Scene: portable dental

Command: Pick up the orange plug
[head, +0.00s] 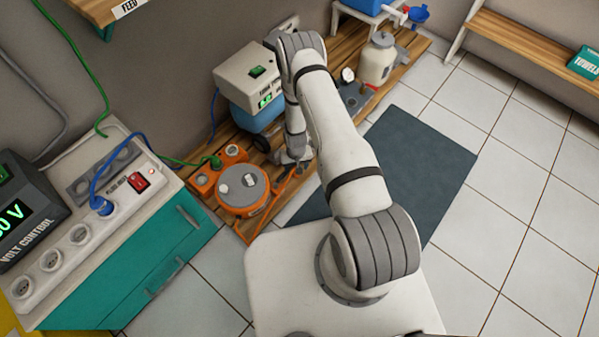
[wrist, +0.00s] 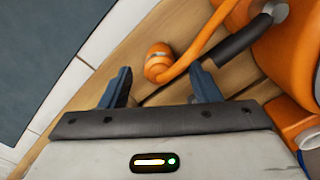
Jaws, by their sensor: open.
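The orange plug (wrist: 157,63) shows in the wrist view as a rounded orange end on a thick orange cable (wrist: 205,35). It appears to lie on the wooden shelf (wrist: 112,62). My gripper (wrist: 161,72) is open, one dark finger on each side of the plug's line. The plug sits between the fingertips or just beyond them; I cannot tell the height gap. Neither finger visibly touches it. In the head view my gripper (head: 293,158) is over the shelf, beside the orange reel (head: 243,188), and the plug is hard to make out there.
A dark rod (wrist: 245,40) lies close to the right finger, near the orange reel's body. In the head view a white and blue machine (head: 252,82) stands behind my wrist. A dark mat (head: 425,155) lies on the tiled floor to the right.

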